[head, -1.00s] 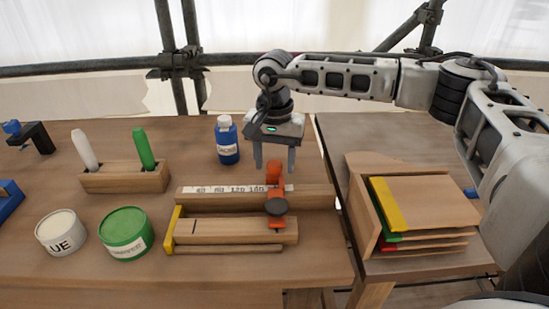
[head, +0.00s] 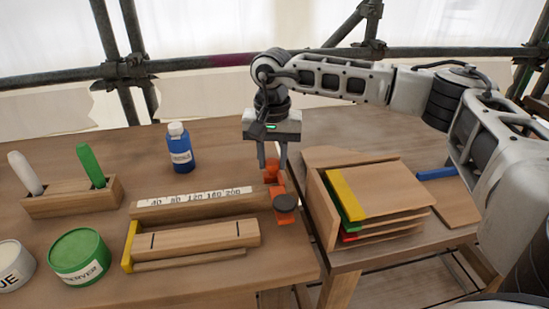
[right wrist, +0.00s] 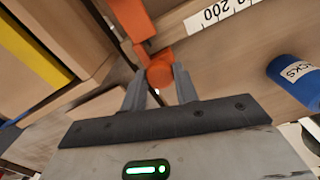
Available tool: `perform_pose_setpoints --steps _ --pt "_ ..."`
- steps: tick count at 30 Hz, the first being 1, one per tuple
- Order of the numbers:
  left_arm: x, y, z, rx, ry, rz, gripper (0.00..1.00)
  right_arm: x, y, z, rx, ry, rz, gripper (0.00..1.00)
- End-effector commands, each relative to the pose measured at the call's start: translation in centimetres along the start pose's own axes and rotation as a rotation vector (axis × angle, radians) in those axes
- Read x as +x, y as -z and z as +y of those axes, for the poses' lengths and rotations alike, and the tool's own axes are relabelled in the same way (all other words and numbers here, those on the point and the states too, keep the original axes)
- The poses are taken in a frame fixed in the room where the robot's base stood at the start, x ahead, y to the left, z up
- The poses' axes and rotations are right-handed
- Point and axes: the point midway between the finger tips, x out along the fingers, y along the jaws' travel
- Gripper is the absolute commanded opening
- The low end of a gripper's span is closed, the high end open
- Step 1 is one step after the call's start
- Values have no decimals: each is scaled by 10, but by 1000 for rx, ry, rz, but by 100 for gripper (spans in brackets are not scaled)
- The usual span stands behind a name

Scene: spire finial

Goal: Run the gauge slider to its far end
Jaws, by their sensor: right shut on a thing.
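The gauge (head: 190,209) is a wooden rail with a white number strip (head: 195,197) and a wooden block lying along its front. The orange slider (head: 279,189) with a dark round knob (head: 286,202) sits at the gauge's right end, past the 200 mark. My right gripper (head: 272,166) points down and is shut on the slider's orange upright post. In the right wrist view both fingers close around the round orange post (right wrist: 160,73), with the 200 mark to its right. My left gripper is not in view.
A wooden holder (head: 335,215) of coloured boards stands close to the right of the slider, on a second table. A blue bottle (head: 180,150) stands behind the gauge. A green tin (head: 79,258) and a two-marker stand (head: 71,198) are at the left.

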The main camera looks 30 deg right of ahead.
Motion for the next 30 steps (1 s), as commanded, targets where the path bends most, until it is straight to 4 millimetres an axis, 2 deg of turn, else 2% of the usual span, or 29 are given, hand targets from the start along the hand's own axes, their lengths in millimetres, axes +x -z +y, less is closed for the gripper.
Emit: perform_pose_setpoints --steps 6,7,9,20,25,30 --pt "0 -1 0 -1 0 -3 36 -1 3 5 6 -8 4 0" --pt "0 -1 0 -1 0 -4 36 -1 3 6 7 -8 4 35" --pt "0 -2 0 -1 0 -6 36 -1 3 6 8 -8 3 52" --pt "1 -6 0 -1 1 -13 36 -5 2 4 6 -5 3 52" --pt "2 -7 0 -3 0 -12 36 -30 2 3 6 -2 4 52" --pt "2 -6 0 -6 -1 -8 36 -72 2 3 7 -1 5 52"
